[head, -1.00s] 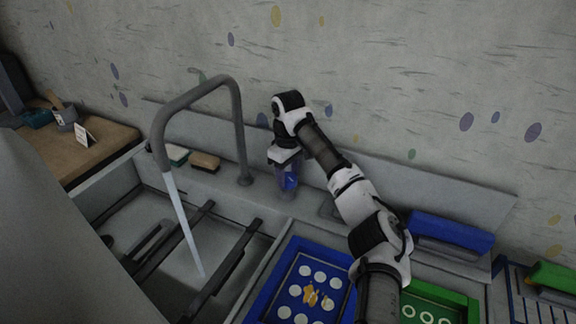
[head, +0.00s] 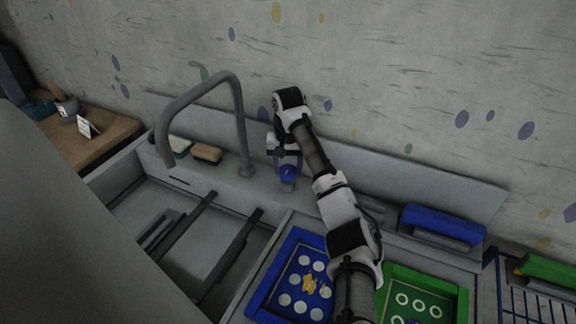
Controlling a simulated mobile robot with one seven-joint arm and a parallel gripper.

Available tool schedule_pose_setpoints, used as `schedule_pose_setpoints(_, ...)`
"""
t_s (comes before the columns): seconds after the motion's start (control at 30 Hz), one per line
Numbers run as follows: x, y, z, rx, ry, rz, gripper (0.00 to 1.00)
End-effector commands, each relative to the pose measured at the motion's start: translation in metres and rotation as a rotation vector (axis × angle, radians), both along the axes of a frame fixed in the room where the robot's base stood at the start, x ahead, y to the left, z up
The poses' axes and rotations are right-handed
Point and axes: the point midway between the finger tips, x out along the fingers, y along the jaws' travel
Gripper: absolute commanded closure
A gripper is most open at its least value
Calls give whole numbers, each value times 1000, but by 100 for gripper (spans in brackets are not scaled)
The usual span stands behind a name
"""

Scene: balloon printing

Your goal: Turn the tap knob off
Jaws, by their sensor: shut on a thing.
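The grey tap (head: 238,115) arches over the sink (head: 160,215), and no water stream shows from its spout now. The tap knob (head: 288,174), with a blue part, stands to the right of the tap's base on the counter behind the sink. My gripper (head: 287,165) points down over the knob and is shut on it. The fingers are small and dark in this view, and they partly hide the knob.
Dark bars cross the sink. A sponge (head: 180,146) and a brown brush or block (head: 206,153) lie left of the tap base. A blue tray (head: 262,300), a green tray (head: 458,310) and a blue-handled tool (head: 444,224) are at the right. The wall is close behind.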

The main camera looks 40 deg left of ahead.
Motion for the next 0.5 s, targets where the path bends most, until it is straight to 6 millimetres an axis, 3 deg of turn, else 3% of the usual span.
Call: schedule_pose_setpoints(0.5, 0, 0, -1, -2, 1, -185, 75)
